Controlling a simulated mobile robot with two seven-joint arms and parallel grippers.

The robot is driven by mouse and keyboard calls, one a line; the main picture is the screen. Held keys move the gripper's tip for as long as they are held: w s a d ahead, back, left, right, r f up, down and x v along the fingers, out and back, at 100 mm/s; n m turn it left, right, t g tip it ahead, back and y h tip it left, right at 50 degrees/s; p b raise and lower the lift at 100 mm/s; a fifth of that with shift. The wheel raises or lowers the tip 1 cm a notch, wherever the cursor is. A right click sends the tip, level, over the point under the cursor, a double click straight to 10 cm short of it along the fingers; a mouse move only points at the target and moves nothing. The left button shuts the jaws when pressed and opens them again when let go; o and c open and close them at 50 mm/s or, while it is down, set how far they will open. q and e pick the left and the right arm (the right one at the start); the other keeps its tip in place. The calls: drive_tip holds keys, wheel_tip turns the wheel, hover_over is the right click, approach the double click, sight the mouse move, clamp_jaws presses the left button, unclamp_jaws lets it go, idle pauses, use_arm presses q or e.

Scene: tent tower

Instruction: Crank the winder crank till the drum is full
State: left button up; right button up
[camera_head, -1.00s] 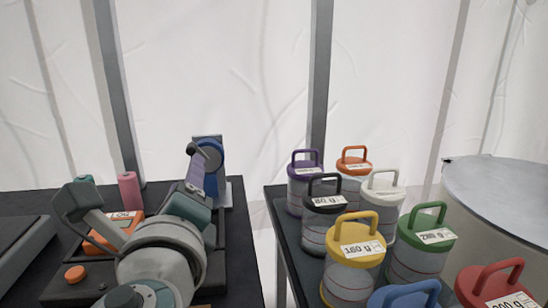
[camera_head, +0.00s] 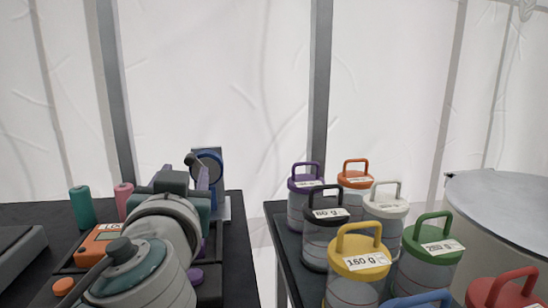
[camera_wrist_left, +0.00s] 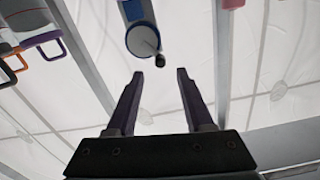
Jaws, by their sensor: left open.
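The winder (camera_head: 212,165) stands at the back right of the dark left table, with a blue round face and a dark upright plate. Its crank ends in a dark knob (camera_head: 191,160). In the left wrist view the blue disc (camera_wrist_left: 142,40) and the dark crank knob (camera_wrist_left: 160,61) show at the top centre. My left gripper (camera_head: 185,172) is open, its purple fingers pointing at the winder. In the left wrist view its fingertips (camera_wrist_left: 160,74) are apart, with the knob just beyond the gap between them. My arm hides part of the winder's base. My right gripper is not in view.
An orange box with a display (camera_head: 100,243), a teal cylinder (camera_head: 82,207) and a pink cylinder (camera_head: 123,200) are on the left table. Several lidded, labelled jars, such as a yellow one (camera_head: 360,262), stand on the right table. A gap separates the tables.

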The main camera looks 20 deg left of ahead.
sight(189, 163)
use_arm(q)
drive_tip(key=x, duration=0.6)
drive_tip(key=shift+w+a, duration=0.1)
drive_tip(key=shift+c, duration=0.3)
clamp_jaws()
